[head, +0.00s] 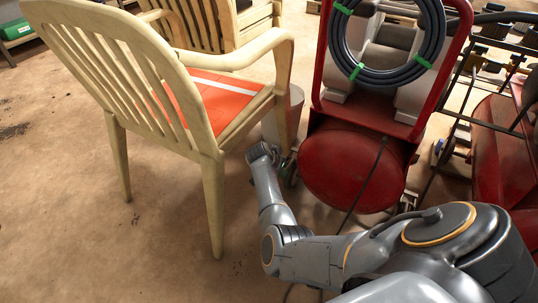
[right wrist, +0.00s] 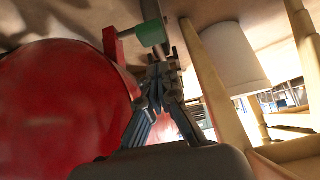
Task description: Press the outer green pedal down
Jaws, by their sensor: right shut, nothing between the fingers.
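A green pedal (right wrist: 153,33) on a red bracket shows at the top middle of the right wrist view. It is the only green pedal I can make out, and I cannot tell if it is level or tilted. My right gripper (right wrist: 162,75) is shut and empty, with its fingertips just below the pedal in that picture. I cannot tell whether they touch it. In the head view my right gripper (head: 287,162) is low between the chair and the red tank, mostly hidden by the wrist, and the pedal is not clear there. My left gripper is not in view.
A red round tank (head: 352,168) with a coiled hose (head: 386,75) stands right of the gripper. A cream wooden chair (head: 213,172) with an orange seat stands close on the left. A pale bucket (right wrist: 232,57) is near the gripper. Open floor lies at the left.

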